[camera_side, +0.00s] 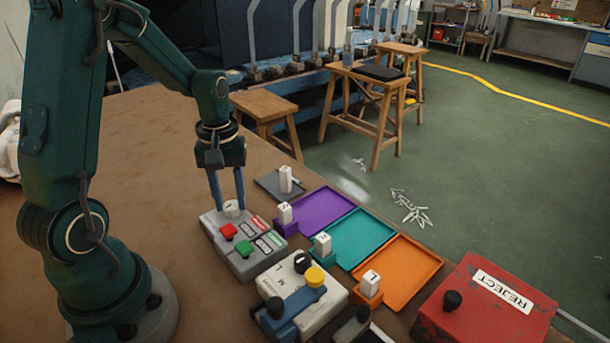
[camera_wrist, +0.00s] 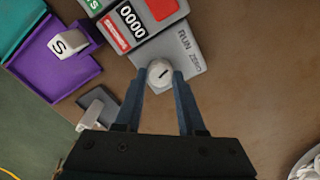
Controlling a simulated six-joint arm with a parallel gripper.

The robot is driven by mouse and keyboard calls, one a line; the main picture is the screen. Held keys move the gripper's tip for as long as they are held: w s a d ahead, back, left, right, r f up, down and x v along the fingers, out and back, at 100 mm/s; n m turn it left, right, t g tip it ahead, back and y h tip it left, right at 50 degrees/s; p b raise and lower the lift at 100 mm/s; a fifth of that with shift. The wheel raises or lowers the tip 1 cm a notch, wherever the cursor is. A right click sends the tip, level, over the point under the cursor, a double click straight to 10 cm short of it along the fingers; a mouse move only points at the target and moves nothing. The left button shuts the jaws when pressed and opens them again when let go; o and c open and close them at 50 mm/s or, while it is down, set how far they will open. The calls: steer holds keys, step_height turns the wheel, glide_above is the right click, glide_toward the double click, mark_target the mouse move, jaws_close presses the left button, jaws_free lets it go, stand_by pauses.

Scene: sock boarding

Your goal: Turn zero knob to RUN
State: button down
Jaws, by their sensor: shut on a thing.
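The zero knob (camera_wrist: 160,74) is a round white knob with a dark pointer line, on the end of a grey control box (camera_side: 243,262). The words RUN and ZERO are printed beside it in the wrist view. The pointer line lies slanted; I cannot tell firmly which word it marks. My gripper (camera_wrist: 160,80) points down at the box, with its two blue fingers on either side of the knob, shut on it. In the side view the knob (camera_side: 232,209) shows between the fingertips (camera_side: 229,207).
The box also bears a red button (camera_side: 228,231), a green button (camera_side: 243,248) and counters. Purple (camera_side: 322,210), teal (camera_side: 362,238) and orange (camera_side: 405,270) trays lie to the right. A red REJECT box (camera_side: 485,300) and a grey box with a yellow button (camera_side: 315,277) stand nearer the front.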

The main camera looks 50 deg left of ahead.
mark_target(231, 204)
steer(key=n, duration=0.5)
steer(key=shift+n, duration=0.4)
stand_by(0.4)
steer(key=c, duration=0.5)
jaws_free()
steer(key=shift+r, duration=0.1)
steer(key=shift+r, duration=2.5)
